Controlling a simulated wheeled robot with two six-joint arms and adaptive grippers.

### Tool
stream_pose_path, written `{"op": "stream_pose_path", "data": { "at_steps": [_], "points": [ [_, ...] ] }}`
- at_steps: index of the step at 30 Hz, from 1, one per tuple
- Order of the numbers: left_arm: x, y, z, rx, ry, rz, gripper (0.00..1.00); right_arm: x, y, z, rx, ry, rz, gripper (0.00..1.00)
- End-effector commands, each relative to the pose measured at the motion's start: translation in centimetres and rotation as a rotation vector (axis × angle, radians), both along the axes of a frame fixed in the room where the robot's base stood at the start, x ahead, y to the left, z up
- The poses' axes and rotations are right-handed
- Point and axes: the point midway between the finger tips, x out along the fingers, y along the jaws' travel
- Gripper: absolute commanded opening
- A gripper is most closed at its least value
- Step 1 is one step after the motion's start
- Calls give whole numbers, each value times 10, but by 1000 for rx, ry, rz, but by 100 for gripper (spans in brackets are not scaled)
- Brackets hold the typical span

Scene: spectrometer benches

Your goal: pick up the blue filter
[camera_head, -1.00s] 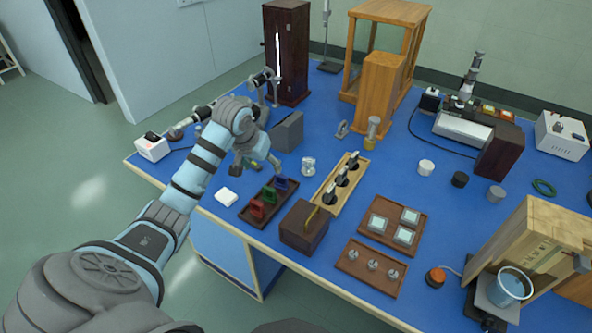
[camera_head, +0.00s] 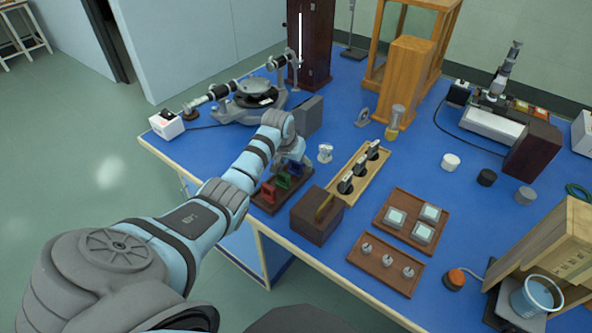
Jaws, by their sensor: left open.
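The blue filter (camera_head: 296,169) stands upright at the far end of a small dark wooden rack (camera_head: 263,206). The green filter (camera_head: 283,181) and the red filter (camera_head: 267,191) stand nearer in the same rack. My left gripper (camera_head: 294,161) is open and points down at the blue filter. The gripper hides part of the filter's top, and I cannot tell whether the fingers touch it. My right gripper is not in view.
A brown box (camera_head: 317,221) stands close to the rack's right. A tray with black-handled pieces (camera_head: 368,177), a glass knob-like piece (camera_head: 325,153) and a grey block (camera_head: 309,116) are nearby. A round spectrometer (camera_head: 254,99) stands behind my forearm.

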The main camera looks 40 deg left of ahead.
Motion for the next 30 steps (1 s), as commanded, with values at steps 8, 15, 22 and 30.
{"op": "stream_pose_path", "data": {
  "at_steps": [8, 15, 22, 30],
  "points": [
    [0, 0, 2, 1, -1, 0, 40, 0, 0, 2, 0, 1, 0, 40],
    [-1, 1, 2, 1, -1, 1, 15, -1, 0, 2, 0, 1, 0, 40],
    [-1, 1, 5, 1, -1, 1, 15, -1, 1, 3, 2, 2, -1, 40],
    [1, 1, 56, 2, -7, 0, 15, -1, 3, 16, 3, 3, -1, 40]
  ]
}}
